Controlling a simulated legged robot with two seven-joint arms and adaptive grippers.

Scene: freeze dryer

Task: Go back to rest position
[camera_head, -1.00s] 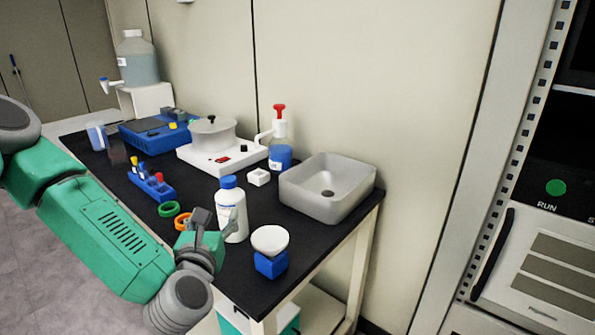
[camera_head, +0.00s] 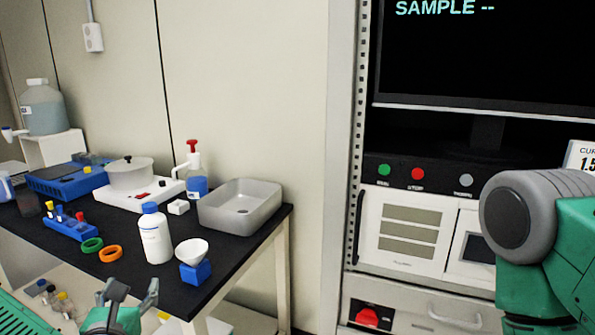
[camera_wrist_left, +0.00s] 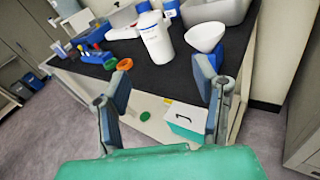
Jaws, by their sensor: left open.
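My left gripper (camera_head: 128,292) is at the lower left of the head view, in front of the black bench's near edge. In the left wrist view its two fingers (camera_wrist_left: 163,92) are spread apart with nothing between them. A white bottle with a blue cap (camera_head: 155,236) stands upright on the bench beyond the gripper, apart from it. A white funnel on a blue block (camera_head: 193,262) stands to the bottle's right. My right arm shows at the right edge of the head view, but its gripper is out of frame.
The black bench (camera_head: 188,294) also holds a grey basin (camera_head: 240,207), a white hotplate with a pot (camera_head: 130,185), green (camera_head: 92,245) and orange rings (camera_head: 110,254), and a blue tube rack (camera_head: 70,229). The freeze dryer's front panel (camera_head: 408,233) stands to the right.

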